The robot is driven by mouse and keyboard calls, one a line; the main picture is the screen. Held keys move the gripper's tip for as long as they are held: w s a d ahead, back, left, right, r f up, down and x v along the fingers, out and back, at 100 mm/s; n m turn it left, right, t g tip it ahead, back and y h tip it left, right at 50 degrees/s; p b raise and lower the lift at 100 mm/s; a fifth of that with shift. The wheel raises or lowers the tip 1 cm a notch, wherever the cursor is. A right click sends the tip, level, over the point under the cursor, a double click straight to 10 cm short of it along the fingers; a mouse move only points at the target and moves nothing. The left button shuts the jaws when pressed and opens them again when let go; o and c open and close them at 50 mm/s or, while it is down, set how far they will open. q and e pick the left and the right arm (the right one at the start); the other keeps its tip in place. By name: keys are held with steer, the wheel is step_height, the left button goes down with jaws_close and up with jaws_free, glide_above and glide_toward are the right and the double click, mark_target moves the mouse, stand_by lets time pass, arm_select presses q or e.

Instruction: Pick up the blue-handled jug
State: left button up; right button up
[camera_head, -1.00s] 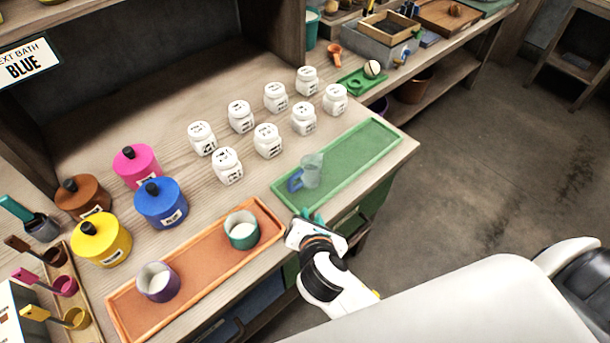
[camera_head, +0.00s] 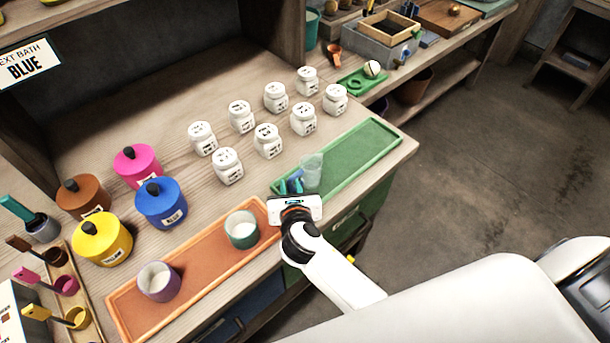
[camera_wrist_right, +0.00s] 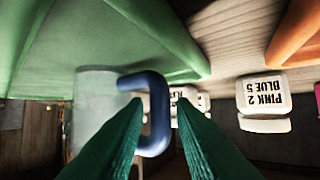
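The jug (camera_head: 313,170) is clear and frosted, and stands upright at the left end of the green tray (camera_head: 362,152). Its blue handle (camera_head: 294,182) faces left, toward my right gripper (camera_head: 296,192). In the right wrist view the jug (camera_wrist_right: 96,108) appears upside down, and its blue handle (camera_wrist_right: 158,112) lies between the two green fingers of the right gripper (camera_wrist_right: 157,108). The fingers are apart, with the handle in the gap; I see no clear grip on it. My left gripper is not in view.
An orange tray (camera_head: 190,282) with a teal cup (camera_head: 242,231) and a purple cup (camera_head: 159,282) lies to the left. Several white labelled jars (camera_head: 268,141) stand behind. Coloured lidded pots, including a blue one (camera_head: 161,203), stand at left. The green tray's right part is clear.

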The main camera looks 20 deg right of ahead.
steer(key=x, duration=0.3)
steer(key=shift+w+f, duration=0.1)
steer(key=shift+w, duration=0.05)
jaws_close()
